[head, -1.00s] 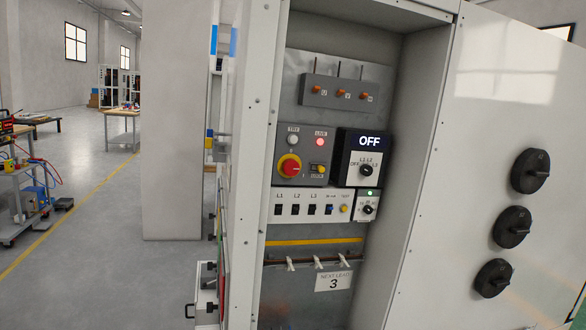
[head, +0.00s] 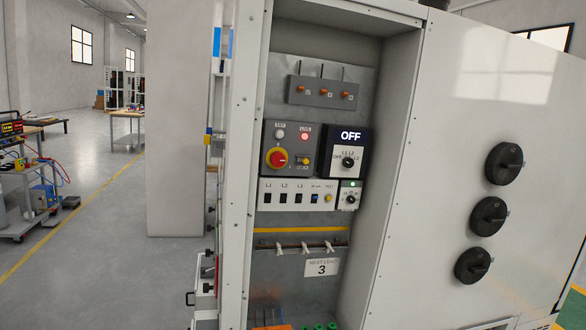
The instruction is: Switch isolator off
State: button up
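The isolator (head: 277,158) is a red rotary knob on a yellow round plate, set in a grey panel inside the open cabinet. A red lamp (head: 305,136) marked LIVE is lit above and right of it, and a pale lamp (head: 280,134) sits directly above it. A small yellow and black part (head: 303,161) is right of the knob. The knob's exact position is too small to read. A meter (head: 349,135) beside the panel shows OFF, with a black selector (head: 348,162) below. My gripper is not in view.
The cabinet's side wall (head: 390,160) stands right of the panel, with three black round handles (head: 489,216) on the outer face farther right. Below the isolator are small switches and a NEXT LEAD 3 label (head: 322,268). A cart (head: 30,185) stands on open floor at left.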

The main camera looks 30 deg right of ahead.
aim_at(277, 159)
jog(key=z, duration=0.4)
jog(key=i, duration=1)
jog(key=z, duration=0.1)
